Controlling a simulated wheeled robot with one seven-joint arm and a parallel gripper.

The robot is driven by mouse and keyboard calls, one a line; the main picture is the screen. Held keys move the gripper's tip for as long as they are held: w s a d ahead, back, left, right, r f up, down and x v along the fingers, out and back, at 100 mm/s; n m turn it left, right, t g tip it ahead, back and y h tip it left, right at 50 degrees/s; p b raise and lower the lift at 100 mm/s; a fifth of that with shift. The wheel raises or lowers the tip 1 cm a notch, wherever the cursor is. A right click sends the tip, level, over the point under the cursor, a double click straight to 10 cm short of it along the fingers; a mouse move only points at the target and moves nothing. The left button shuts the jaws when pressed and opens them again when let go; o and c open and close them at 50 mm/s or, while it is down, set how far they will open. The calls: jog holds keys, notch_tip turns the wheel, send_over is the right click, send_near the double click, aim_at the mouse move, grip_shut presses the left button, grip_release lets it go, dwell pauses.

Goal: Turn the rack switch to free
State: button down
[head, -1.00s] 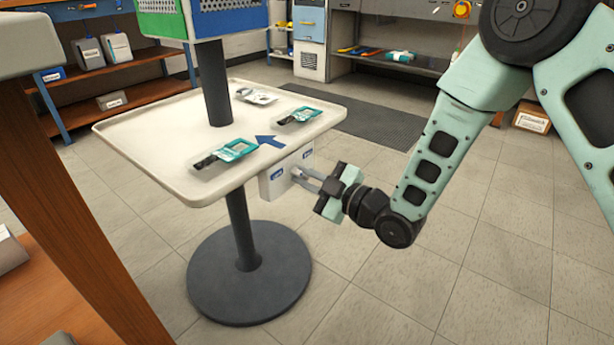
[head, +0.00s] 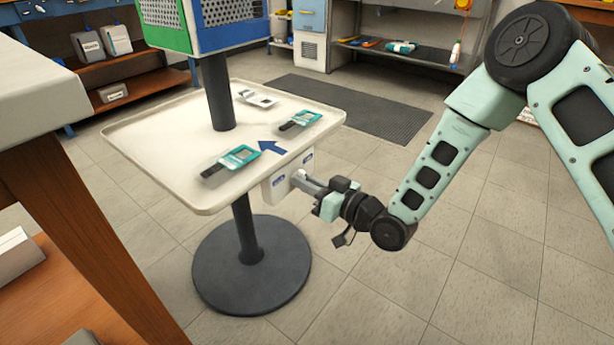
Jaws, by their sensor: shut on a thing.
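The rack switch is on a white box (head: 277,189) fixed under the front right edge of the white tray table (head: 190,189). The box carries two small blue labels, one at its left and one at its upper right. My gripper (head: 300,179) reaches the box from the right, its fingers shut on the switch knob at the box's face. The fingers hide most of the knob, so its pointing direction and the label wording cannot be read. The gripper body (head: 335,199) is rolled, with a dark part hanging below it.
On the tray lie two teal-framed devices (head: 240,156), a small white item (head: 259,99) and a blue arrow mark (head: 271,149). A green and blue mesh rack (head: 230,22) stands on the post above. A wooden bench is at left.

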jog(key=m+p, duration=0.3)
jog(key=m, duration=0.3)
jog(key=shift+s+f+m, duration=0.1)
jog(key=shift+m, duration=0.2)
dwell(0.4)
jog(key=c, duration=1.5)
grip_release()
jog(key=shift+o, duration=0.2)
jog(key=p+v, duration=0.3)
jog(key=v, duration=1.4)
jog(key=shift+d+p, duration=0.2)
jog(key=shift+p, duration=0.15)
jog(key=shift+s, duration=0.1)
jog(key=shift+a, duration=0.1)
